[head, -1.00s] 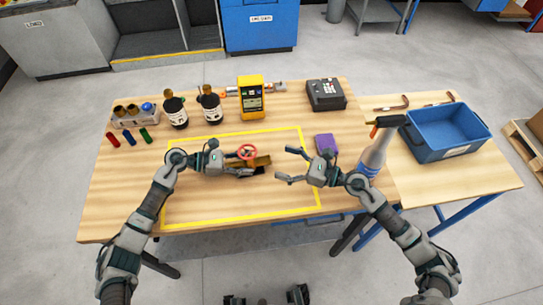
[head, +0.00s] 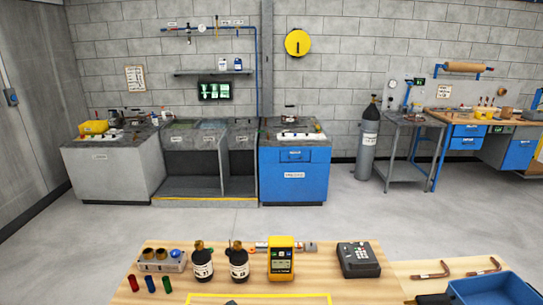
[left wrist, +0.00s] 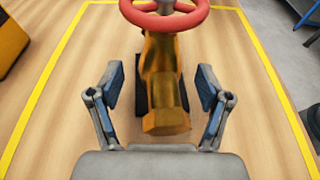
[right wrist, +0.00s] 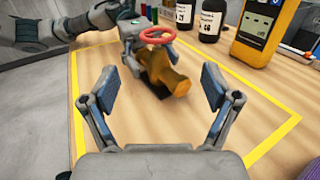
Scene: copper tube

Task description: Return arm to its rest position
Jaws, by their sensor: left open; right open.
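My left gripper (left wrist: 161,90) is open in the left wrist view, its fingers spread apart on either side of a brass valve (left wrist: 163,85) with a red handwheel (left wrist: 165,14). The fingers look clear of the valve. My right gripper (right wrist: 159,90) is open and empty in the right wrist view. The same valve (right wrist: 165,75) lies on the table beyond its fingers, and my left gripper shows beside the red handwheel (right wrist: 157,35).
The wooden table (head: 210,280) has a yellow outline (head: 300,296). A yellow meter (head: 281,258), black bottles (head: 202,262), a dark keypad box (head: 358,260) and a blue bin (head: 495,290) stand on the tables. Open floor lies beyond, before grey and blue cabinets (head: 294,176).

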